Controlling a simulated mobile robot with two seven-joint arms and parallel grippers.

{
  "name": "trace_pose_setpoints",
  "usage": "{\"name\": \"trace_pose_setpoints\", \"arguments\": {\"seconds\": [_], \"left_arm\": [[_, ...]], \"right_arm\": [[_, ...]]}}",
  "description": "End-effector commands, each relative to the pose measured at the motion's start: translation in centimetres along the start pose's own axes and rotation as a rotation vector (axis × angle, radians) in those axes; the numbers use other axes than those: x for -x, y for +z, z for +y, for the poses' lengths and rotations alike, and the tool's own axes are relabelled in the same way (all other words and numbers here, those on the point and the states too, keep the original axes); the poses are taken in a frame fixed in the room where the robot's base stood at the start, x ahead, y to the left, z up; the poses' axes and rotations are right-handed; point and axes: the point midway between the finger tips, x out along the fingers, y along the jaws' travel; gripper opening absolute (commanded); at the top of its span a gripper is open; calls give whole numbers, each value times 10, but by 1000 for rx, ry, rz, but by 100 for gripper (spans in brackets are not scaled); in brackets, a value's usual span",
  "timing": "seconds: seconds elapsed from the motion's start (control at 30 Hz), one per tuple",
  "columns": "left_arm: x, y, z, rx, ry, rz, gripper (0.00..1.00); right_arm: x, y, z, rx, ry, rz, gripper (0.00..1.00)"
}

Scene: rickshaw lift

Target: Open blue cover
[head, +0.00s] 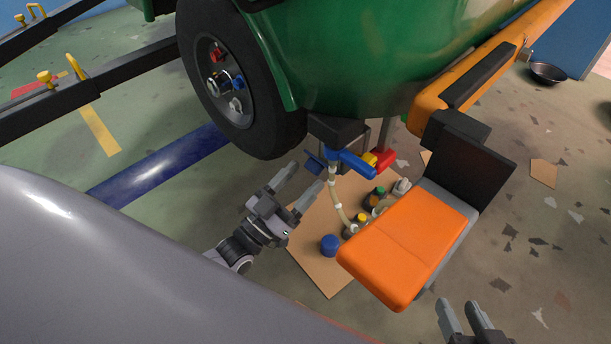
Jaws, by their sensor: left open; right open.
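A small dark-blue flap (315,163) hangs under the green rickshaw body, beside a blue valve handle (356,162). It may be the blue cover; I cannot tell for sure. My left gripper (301,181) is open, with its fingertips pointing up toward the flap and just below it. I cannot tell whether they touch, and nothing shows between the fingers. My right gripper (459,305) is open and empty at the lower right edge, below the orange seat. A blue round cap-like piece (330,244) sits on the cardboard sheet (322,274) on the floor.
The black wheel (243,140) stands left of the flap. A red valve handle (384,161), a hose (336,200) and small bottles (375,198) are close by on the right. The orange seat (408,245) stands between my grippers. Floor at the right is mostly clear.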

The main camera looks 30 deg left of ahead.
Motion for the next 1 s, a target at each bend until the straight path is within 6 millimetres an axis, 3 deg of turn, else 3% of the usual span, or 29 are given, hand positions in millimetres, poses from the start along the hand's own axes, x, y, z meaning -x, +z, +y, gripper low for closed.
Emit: {"name": "trace_pose_setpoints", "arguments": {"seconds": [0.13,0.43,0.47,0.63,1.0], "left_arm": [[-13,0,0,1,-1,0,63],[-16,0,0,1,-1,-2,63],[-16,0,0,1,-1,-2,56],[-16,0,0,1,-1,-2,1],[-13,6,0,1,-1,30,0]], "right_arm": [[-1,0,-1,-8,-7,3,43],[-1,0,-2,-10,-9,3,43],[-1,0,-2,-10,-9,3,43],[-1,0,-2,-10,-8,3,43],[-8,8,-5,-40,-32,8,43]]}}
